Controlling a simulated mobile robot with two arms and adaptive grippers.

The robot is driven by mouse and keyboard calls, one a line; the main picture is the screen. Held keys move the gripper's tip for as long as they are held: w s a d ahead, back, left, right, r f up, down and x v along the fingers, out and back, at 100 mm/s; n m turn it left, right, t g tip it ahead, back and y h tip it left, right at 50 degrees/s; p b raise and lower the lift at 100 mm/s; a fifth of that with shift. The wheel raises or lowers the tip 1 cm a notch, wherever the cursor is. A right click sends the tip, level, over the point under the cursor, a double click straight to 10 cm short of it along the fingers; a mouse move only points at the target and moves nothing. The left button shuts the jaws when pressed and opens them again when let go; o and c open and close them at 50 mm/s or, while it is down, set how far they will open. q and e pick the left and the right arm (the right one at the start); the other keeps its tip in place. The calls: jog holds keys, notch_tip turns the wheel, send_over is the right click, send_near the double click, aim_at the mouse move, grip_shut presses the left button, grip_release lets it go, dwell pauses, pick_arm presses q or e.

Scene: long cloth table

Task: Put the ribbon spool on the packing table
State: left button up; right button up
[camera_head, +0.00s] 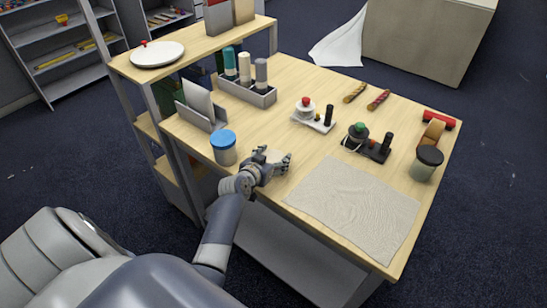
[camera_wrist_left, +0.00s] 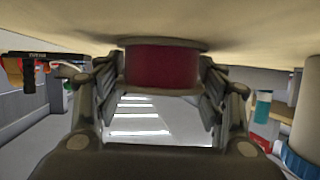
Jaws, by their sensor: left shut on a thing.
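The ribbon spool (camera_wrist_left: 160,65) shows dark red between pale flanges in the left wrist view, where the picture is upside down. In the head view only a pale piece of it (camera_head: 273,155) shows at my fingers. My left gripper (camera_head: 276,163) is shut on the spool, low at the near edge of the wooden packing table (camera_head: 270,130). It also shows in the left wrist view (camera_wrist_left: 162,85). The spool's flange is at or very close to the tabletop; contact is not certain. My right gripper is not in view.
A blue-lidded jar (camera_head: 224,147) stands just left of my gripper. A beige cloth (camera_head: 355,208) lies to the right.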

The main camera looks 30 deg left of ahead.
pick_arm(q)
jog(key=o, duration=1.1)
jog(key=shift+c, duration=0.2)
jog(key=shift+f, duration=0.1)
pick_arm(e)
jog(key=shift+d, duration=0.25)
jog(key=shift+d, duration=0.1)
pick_arm(q)
jog(key=shift+r, duration=0.25)
jog(key=shift+s, duration=0.35)
jog(key=v, duration=1)
jog(key=shift+s+r+b, duration=0.3)
jog(key=shift+s+r, duration=0.05)
jog(key=shift+s, duration=0.25)
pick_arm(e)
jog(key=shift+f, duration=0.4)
